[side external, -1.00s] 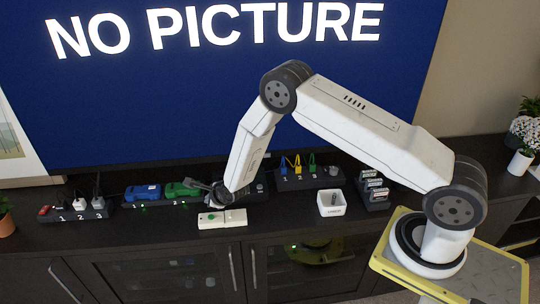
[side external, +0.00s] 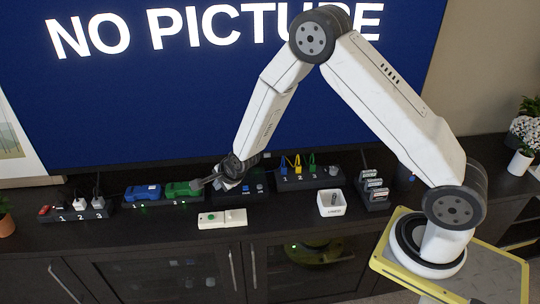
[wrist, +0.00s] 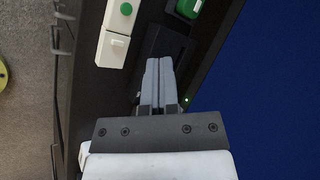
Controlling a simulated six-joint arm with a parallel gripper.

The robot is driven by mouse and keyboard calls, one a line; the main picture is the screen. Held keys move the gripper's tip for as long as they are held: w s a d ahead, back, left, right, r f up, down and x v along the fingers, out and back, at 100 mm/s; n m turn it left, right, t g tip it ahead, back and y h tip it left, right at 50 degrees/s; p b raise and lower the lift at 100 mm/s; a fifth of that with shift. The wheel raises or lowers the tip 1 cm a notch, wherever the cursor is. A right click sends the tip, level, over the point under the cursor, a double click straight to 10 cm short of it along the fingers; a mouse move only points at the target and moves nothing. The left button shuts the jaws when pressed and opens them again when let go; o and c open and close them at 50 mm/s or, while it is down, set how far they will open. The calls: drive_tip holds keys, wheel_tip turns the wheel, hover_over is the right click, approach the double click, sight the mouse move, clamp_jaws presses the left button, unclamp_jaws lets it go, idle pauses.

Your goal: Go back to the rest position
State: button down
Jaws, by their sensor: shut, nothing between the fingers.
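My gripper (side external: 204,182) is above the dark cabinet top, close to the green device (side external: 178,189) in the side view; I cannot tell whether it touches anything there. In the wrist view my gripper (wrist: 158,64) has its two grey fingers together with nothing between them. My arm is bent with its elbow raised high in front of the blue screen.
A white box with a green button (side external: 222,218) lies at the cabinet's front. A blue device (side external: 142,193), a power strip (side external: 84,214), a port block (side external: 308,180), a small white bin (side external: 331,210) and a rack (side external: 374,193) share the top. The screen (side external: 190,90) stands behind.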

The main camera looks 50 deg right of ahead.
drive_tip(key=s+r+n+g, duration=0.1)
drive_tip(key=s+r+n, duration=0.3)
drive_tip(key=s+n, duration=0.2)
drive_tip(key=s+d+r+n+g, duration=0.1)
drive_tip(key=s+r+n+g, duration=0.1)
drive_tip(key=s+r+n, duration=0.2)
drive_tip(key=s+d+r+n+g, duration=0.1)
drive_tip(key=s+r+n, duration=0.3)
drive_tip(key=s+n, duration=0.5)
drive_tip(key=s, duration=0.5)
drive_tip(key=shift+d+r+n+g, duration=0.2)
drive_tip(key=shift+r+n+g, duration=0.1)
drive_tip(key=shift+g, duration=0.1)
